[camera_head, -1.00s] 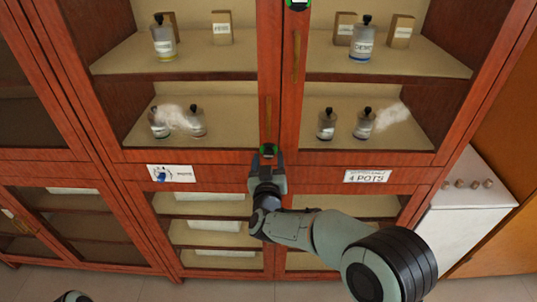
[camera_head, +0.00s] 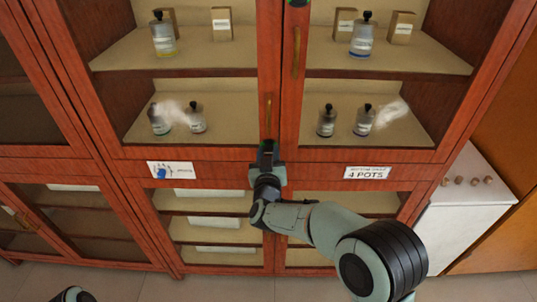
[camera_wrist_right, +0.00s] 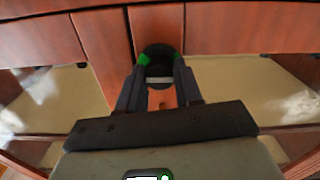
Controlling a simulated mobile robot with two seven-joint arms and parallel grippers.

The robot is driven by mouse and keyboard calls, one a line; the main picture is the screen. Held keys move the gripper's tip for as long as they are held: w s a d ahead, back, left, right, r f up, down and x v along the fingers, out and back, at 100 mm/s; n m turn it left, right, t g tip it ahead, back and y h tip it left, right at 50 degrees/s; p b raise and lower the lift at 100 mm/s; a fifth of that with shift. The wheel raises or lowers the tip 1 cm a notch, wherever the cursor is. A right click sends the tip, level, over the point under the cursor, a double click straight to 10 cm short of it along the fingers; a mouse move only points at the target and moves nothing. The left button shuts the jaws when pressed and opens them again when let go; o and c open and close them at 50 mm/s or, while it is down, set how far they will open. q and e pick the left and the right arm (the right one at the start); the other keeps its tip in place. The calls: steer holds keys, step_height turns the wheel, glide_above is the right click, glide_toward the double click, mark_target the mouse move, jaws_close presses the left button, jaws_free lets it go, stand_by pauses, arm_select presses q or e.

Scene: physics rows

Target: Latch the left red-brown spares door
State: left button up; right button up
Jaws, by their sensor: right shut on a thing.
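The left red-brown glazed door (camera_head: 190,157) of the upper cabinet looks closed against the right one, its brass handle (camera_head: 268,112) upright near the meeting edge. A dark round latch knob (camera_wrist_right: 156,57) sits at the foot of that door, near the middle seam. My right gripper (camera_head: 267,148) is shut on this knob; in the head view its fingers hide most of it. In the right wrist view the fingertips (camera_wrist_right: 158,66) close on both sides of the knob, with green showing at each side. How the knob is turned cannot be told. My left gripper is out of view.
Small bottles (camera_head: 197,118) and boxes (camera_head: 221,24) stand on the shelves behind the glass. Labels (camera_head: 368,172) are fixed below the upper doors. A white cabinet with knobs (camera_head: 470,205) stands at the right. The floor (camera_head: 120,285) in front is clear.

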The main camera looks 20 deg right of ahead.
steer(key=shift+f+m+b, duration=0.1)
steer(key=shift+m+b, duration=0.4)
steer(key=m+b, duration=0.6)
steer(key=shift+m, duration=0.4)
steer(key=shift+d+m+b, duration=0.1)
steer(key=shift+m+b, duration=0.4)
steer(key=shift+b, duration=0.05)
steer(key=m+b, duration=0.3)
steer(key=m, duration=0.1)
arm_select(q)
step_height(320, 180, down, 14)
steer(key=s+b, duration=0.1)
steer(key=b, duration=0.2)
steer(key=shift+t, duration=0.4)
arm_select(e)
steer(key=m, duration=0.4)
steer(key=shift+m, duration=0.3)
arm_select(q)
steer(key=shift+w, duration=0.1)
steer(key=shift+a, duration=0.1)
arm_select(e)
steer(key=o, duration=1)
steer(key=shift+o, duration=0.2)
